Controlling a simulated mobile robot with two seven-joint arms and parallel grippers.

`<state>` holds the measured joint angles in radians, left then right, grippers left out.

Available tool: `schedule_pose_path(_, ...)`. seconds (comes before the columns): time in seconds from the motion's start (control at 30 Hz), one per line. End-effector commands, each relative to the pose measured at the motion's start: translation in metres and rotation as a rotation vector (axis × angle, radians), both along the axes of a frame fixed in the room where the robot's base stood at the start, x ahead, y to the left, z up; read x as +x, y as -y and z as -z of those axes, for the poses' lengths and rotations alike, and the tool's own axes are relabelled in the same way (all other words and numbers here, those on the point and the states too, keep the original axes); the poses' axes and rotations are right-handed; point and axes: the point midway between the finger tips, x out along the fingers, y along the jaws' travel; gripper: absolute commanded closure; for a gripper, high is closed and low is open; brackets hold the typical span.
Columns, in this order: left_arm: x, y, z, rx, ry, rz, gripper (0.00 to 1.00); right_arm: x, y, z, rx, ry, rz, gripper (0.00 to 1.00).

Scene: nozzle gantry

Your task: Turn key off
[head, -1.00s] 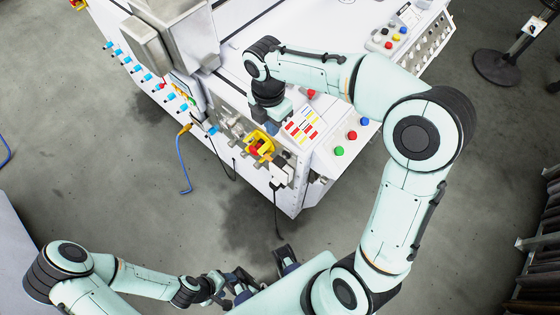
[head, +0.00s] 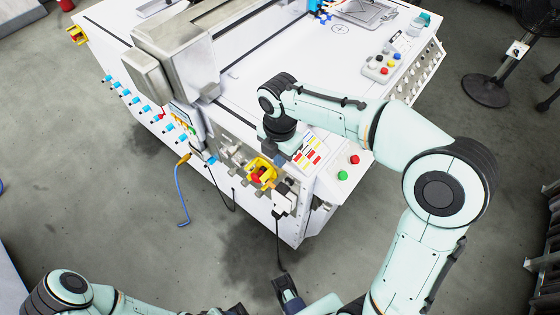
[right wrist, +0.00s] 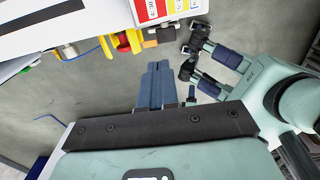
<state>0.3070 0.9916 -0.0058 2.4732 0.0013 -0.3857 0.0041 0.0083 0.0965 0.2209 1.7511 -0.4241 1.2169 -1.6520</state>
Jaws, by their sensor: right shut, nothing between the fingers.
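My right gripper (head: 281,157) is over the front edge of the white machine (head: 240,95), mostly hidden under its own wrist in the head view. In the right wrist view its fingers (right wrist: 157,84) are together and empty. Past their tips are a yellow switch with a red centre (right wrist: 125,42) and small grey and dark fittings (right wrist: 165,33). The yellow switch also shows in the head view (head: 261,171). I cannot make out the key for certain. My left gripper (right wrist: 188,61) has its fingers apart, away from the panel.
A red button (head: 354,159) and a green button (head: 342,175) sit on the sloped panel at the right. A blue cable (head: 180,195) and dark cables hang from the front. A stand with a round base (head: 486,90) is at the back right. Grey floor lies open in front.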

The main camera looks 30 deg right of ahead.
Motion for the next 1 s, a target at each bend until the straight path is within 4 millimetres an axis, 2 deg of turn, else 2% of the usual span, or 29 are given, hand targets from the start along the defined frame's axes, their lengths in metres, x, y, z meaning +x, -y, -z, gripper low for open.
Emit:
schedule_pose_path(0.03,-0.001,0.000,0.003,0.000,-0.001,0.000,0.44,-0.001,0.000,0.012,-0.001,-0.006,0.000,1.00)
schedule_pose_path(0.3,-0.004,0.000,0.013,0.001,-0.005,0.000,0.44,-0.001,0.001,0.071,-0.001,-0.006,0.001,1.00)
schedule_pose_path(0.5,-0.005,0.000,0.018,0.000,-0.006,0.000,0.44,-0.001,0.000,0.103,-0.001,-0.004,0.000,1.00)
schedule_pose_path(0.7,-0.003,0.000,0.019,0.001,-0.002,-0.001,0.44,0.000,0.000,0.118,-0.001,-0.002,0.000,1.00)
schedule_pose_path(1.0,-0.003,0.000,0.019,0.000,0.000,-0.001,0.44,0.000,0.000,0.119,0.000,-0.001,0.001,1.00)
